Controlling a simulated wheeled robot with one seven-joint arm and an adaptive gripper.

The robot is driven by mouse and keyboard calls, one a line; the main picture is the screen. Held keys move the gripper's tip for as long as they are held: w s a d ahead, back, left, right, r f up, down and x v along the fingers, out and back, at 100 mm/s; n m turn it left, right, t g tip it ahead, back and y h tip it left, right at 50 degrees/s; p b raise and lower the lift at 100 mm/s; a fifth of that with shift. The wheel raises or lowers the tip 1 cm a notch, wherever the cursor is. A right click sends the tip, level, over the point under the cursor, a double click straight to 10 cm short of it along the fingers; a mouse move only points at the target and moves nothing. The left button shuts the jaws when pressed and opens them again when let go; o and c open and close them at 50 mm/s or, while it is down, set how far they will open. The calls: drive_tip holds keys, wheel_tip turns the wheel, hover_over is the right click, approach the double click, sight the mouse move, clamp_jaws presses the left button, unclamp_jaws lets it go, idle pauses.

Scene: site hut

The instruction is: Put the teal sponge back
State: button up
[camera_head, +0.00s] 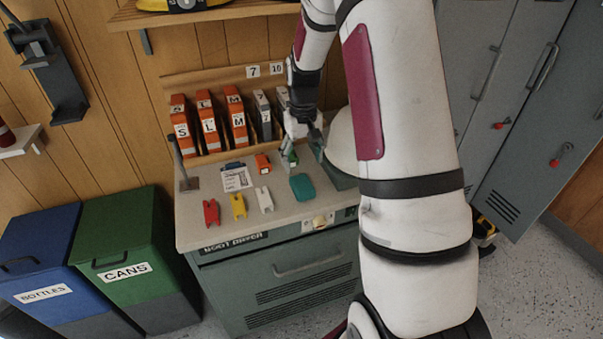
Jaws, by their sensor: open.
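The teal sponge (302,187) lies flat on the light top of the grey cabinet, near its front right. My gripper (306,147) is above the cabinet top, behind the sponge and apart from it. It is open, and I see nothing held in it. My arm hides part of a grey-green bin (343,182) at the right end of the cabinet top; its inside cannot be made out.
Red (211,212), yellow (239,206) and white (265,200) pieces lie left of the sponge, near a clipboard (236,177). Blue (40,262) and green (125,255) bins stand left.

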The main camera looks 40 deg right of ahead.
drive_tip(key=s+a+r+t, duration=0.1)
drive_tip(key=s+a+r, duration=0.25)
drive_tip(key=r, duration=0.25)
drive_tip(key=s+a+r+n+t, duration=0.1)
drive_tip(key=s+a+r, duration=0.1)
drive_tip(key=a+r, duration=0.3)
drive_tip(key=s+a+r, duration=0.2)
drive_tip(key=r, duration=0.4)
drive_tip(key=s+a+r+n+t, duration=0.1)
drive_tip(key=s+a, duration=0.3)
drive_tip(key=s, duration=0.4)
drive_tip(key=s+a+r+n+t, duration=0.1)
drive_tip(key=s+a+r, duration=0.3)
drive_tip(key=s, duration=0.5)
drive_tip(key=shift+a+r+t, duration=0.25)
drive_tip(key=shift+a+t, duration=0.4)
drive_tip(key=shift+t, duration=0.05)
